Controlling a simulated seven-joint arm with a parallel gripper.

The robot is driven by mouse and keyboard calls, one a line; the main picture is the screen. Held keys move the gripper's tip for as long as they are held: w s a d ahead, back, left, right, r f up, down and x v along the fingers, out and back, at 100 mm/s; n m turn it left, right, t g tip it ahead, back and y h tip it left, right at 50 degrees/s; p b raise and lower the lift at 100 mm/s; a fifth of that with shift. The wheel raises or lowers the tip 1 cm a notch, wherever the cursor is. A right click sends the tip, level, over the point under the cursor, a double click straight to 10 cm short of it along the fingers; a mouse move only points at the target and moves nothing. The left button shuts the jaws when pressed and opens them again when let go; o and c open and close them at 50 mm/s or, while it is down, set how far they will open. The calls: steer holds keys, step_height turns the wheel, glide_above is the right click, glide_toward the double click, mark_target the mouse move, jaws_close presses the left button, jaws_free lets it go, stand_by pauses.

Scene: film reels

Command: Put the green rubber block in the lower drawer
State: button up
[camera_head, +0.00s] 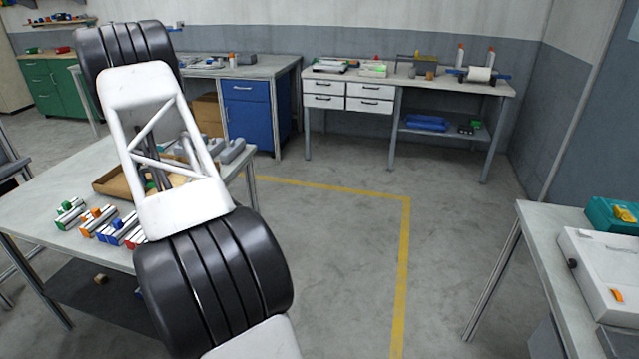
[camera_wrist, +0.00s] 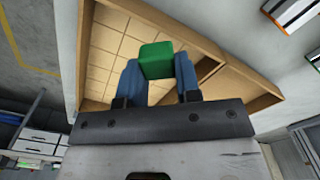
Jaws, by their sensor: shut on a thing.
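In the wrist view, my gripper (camera_wrist: 157,72) is shut on the green rubber block (camera_wrist: 156,56), with a blue finger on each side. The block is over a shallow wooden tray (camera_wrist: 215,42); I cannot tell how high. In the head view my arm hides the gripper and block. White drawers under the back bench stand in two rows, with lower drawers (camera_head: 323,101) below upper ones (camera_head: 323,86); all look shut. A blue cabinet (camera_head: 248,117) left of them also has a drawer front on top. I cannot tell which lower drawer is meant.
The wooden tray (camera_head: 113,182) lies on a grey table (camera_head: 50,182) at the left, with several coloured-ended parts near it. Another table (camera_head: 560,245) with a white case stands at the right. The floor (camera_head: 340,255) between the tables is clear, with yellow lines.

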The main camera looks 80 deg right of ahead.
steer(key=s+d+r+m, duration=0.1)
steer(key=s+d+m, duration=0.1)
steer(key=s+d, duration=0.75)
steer(key=s+d+m, duration=0.2)
steer(key=s+d, duration=0.3)
steer(key=s, duration=0.9)
steer(key=s+d+r+m, duration=0.1)
steer(key=s+d+m, duration=0.1)
steer(key=s+d, duration=0.7)
steer(key=s+d+r+m, duration=0.2)
steer(key=s+m, duration=0.5)
steer(key=s, duration=3.6)
steer(key=s+a+r+m, duration=0.15)
steer(key=s+a, duration=0.25)
steer(key=s, duration=0.8)
steer(key=s+a+f+m, duration=0.1)
steer(key=s+a+m, duration=0.3)
steer(key=s, duration=0.7)
steer(key=s+a+r+m, duration=0.1)
steer(key=s+a, duration=0.4)
steer(key=s, duration=0.7)
steer(key=s+a+r+m, duration=0.1)
steer(key=s+a+m, duration=0.5)
steer(key=s+a, duration=1.9)
steer(key=shift+s+a, duration=0.25)
steer(key=shift+a, duration=0.6)
